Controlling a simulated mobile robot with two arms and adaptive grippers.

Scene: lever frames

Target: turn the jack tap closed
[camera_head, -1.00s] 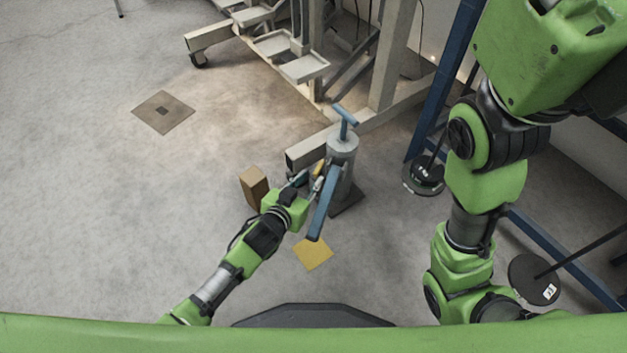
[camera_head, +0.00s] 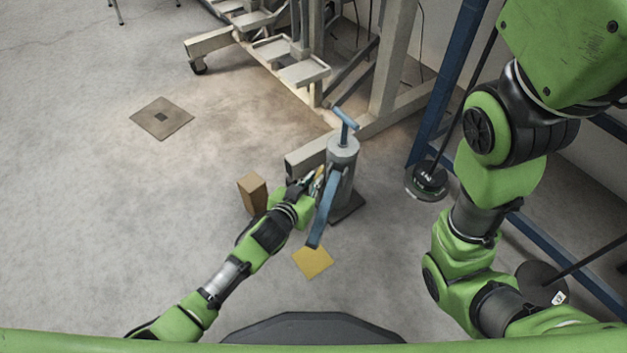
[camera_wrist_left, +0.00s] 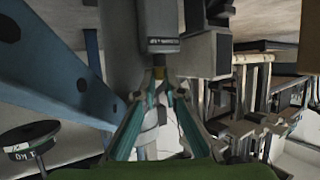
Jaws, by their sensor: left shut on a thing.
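The jack (camera_head: 342,155) is an upright grey cylinder with a blue T-handle (camera_head: 345,119) on top and a long blue lever (camera_head: 323,215) angled down toward me. Its small yellow-brass tap (camera_head: 320,174) is on the cylinder's left side, mostly covered by my gripper. My left gripper (camera_head: 312,180) reaches in from the lower left, beside the lever, and is shut on the tap. In the left wrist view, the fingers (camera_wrist_left: 160,88) converge on the small brass tap (camera_wrist_left: 158,72) below the grey body. How far the tap is turned cannot be told. My right gripper is out of view.
A brown block (camera_head: 252,194) stands just left of my left gripper. A yellow floor square (camera_head: 312,261) lies below the lever. A beige frame (camera_head: 310,157) is behind the jack. A blue post (camera_head: 437,105) and round weights (camera_head: 428,180) are at right.

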